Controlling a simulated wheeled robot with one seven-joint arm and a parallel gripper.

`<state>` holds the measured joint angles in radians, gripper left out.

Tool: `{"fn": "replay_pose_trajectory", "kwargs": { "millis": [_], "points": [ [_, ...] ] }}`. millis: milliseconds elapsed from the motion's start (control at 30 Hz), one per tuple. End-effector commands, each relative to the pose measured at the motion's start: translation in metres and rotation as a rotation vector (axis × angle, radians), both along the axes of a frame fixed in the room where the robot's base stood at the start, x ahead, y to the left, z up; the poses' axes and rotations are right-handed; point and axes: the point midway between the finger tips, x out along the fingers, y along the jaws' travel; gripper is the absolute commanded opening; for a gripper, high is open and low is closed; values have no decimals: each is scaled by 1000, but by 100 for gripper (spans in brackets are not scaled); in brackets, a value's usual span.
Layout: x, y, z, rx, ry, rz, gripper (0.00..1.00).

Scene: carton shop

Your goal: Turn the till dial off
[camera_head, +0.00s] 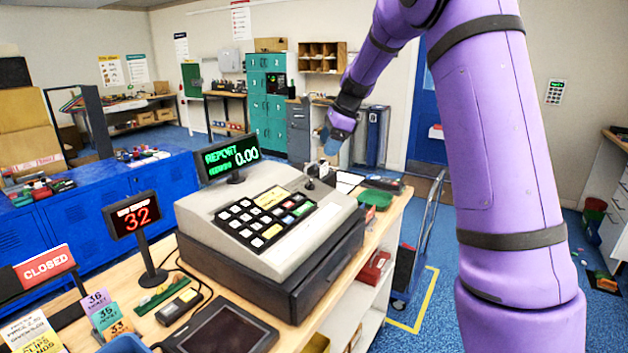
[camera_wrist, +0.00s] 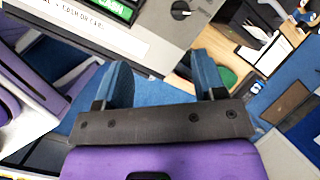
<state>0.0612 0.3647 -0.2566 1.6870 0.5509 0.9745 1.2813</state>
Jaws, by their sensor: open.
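The till (camera_head: 265,222) is a grey cash register on the wooden counter, with a dark base. Its green display (camera_head: 232,158) reads REPORT and 0.00. A small dark dial (camera_head: 309,184) sits at the till's right end; in the wrist view the dial (camera_wrist: 180,9) is a round black knob with a pale pointer, cut close by the top edge. My gripper (camera_head: 335,143) hangs in the air above and beyond the till's right end. In the wrist view my gripper (camera_wrist: 162,68) has its blue fingers spread wide with nothing between them, and the dial lies ahead of the fingertips.
A red number display (camera_head: 136,215), a CLOSED sign (camera_head: 45,265) and a dark tablet (camera_head: 228,330) stand left and front of the till. A green tray (camera_head: 375,198) and small items lie right of it. A hand truck (camera_head: 425,225) stands beyond the counter.

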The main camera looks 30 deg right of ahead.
Motion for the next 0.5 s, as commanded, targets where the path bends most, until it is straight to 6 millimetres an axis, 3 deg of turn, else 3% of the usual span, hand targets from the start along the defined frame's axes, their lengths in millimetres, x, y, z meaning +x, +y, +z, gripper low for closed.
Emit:
{"fn": "replay_pose_trajectory", "kwargs": {
  "millis": [100, 200, 500],
  "points": [
    [23, -11, -21, 32, 35, -96, 64],
    [34, -15, -31, 49, 53, -147, 64],
    [44, -12, -53, 59, 64, -174, 64]
  ]
}}
